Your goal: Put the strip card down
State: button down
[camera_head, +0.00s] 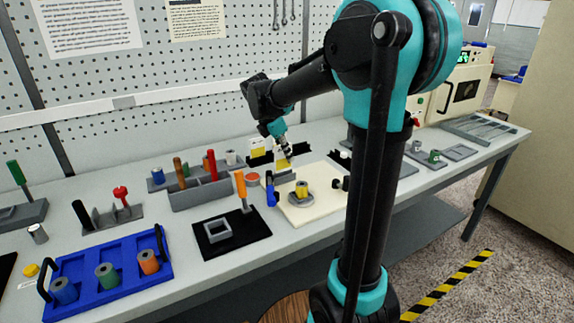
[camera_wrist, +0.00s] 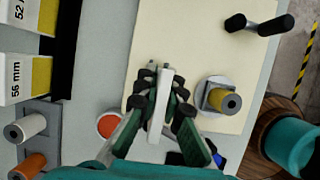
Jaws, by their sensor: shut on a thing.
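My gripper (camera_wrist: 160,105) is shut on a thin pale strip card (camera_wrist: 157,108), seen nearly edge-on in the wrist view. In the head view my gripper (camera_head: 284,151) is above the back of the cream board, and a yellow part of the card (camera_head: 283,164) shows below the fingers. In the wrist view the held card appears over the cream board (camera_wrist: 190,30), left of a yellow spool (camera_wrist: 222,99) on a round grey base. Whether the card touches the board is unclear. Other cards, one marked 56 mm (camera_wrist: 15,80), stand in a black rack (camera_wrist: 65,50) at left.
A red disc (camera_wrist: 108,125) lies left of the board. In the head view, a grey rack (camera_head: 200,193), a black mat (camera_head: 215,248) and a blue tray (camera_head: 125,292) with spools occupy the left bench.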

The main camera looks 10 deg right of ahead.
aim_at(289, 169)
jog(key=shift+f, duration=1.95)
jog(key=c, duration=1.7)
grip_release()
jog(key=shift+f, duration=0.1)
jog(key=v, duration=1.2)
